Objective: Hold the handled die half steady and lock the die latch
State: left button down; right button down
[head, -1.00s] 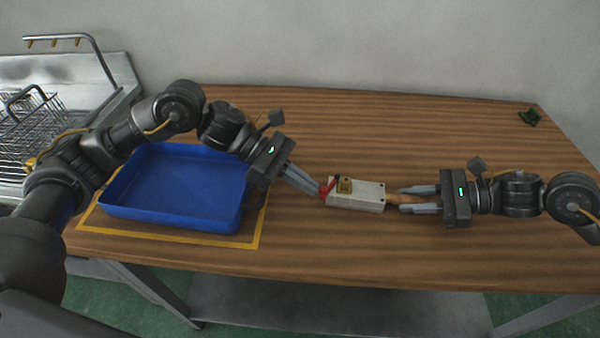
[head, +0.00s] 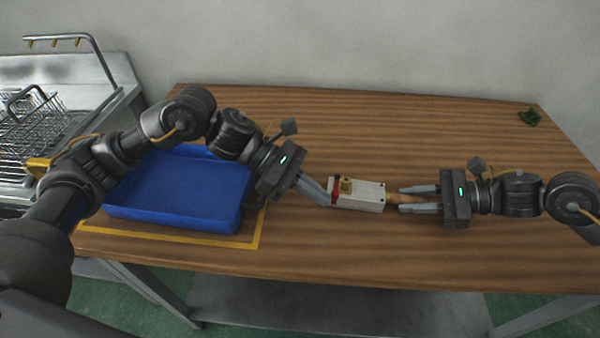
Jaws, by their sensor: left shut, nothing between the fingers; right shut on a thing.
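The die (head: 365,197) is a pale grey metal block lying on the wooden table, with a tan handle (head: 393,199) on its right end. My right gripper (head: 401,199) is shut on the handle from the right. My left gripper (head: 325,197) is shut and empty, its fingertips close to the die's left end by the red latch. I cannot tell whether the fingertips touch the latch.
A blue tray (head: 127,211) stands on the left of the table inside a yellow outline (head: 258,237). A metal sink with a wire rack (head: 28,125) is at the far left. A small dark green item (head: 529,117) lies at the back right. The table behind the die is clear.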

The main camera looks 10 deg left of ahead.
pick_arm(q)
jog(key=shift+w+a, duration=0.1)
dwell(0.3)
jog(key=shift+w+a, duration=0.25)
jog(key=shift+w, duration=0.4)
jog(key=shift+a, duration=0.1)
jog(key=shift+s+a, duration=0.1)
jog(key=shift+a, duration=0.25)
jog(key=a, duration=0.2)
jog(key=shift+s+a, duration=0.4)
jog(key=s+a+r, duration=0.2)
jog(key=a+r, duration=0.3)
jog(key=a, duration=0.3)
jog(key=shift+s+a, duration=0.25)
jog(key=shift+s, duration=0.1)
pick_arm(e)
jog(key=c, duration=1.1)
grip_release()
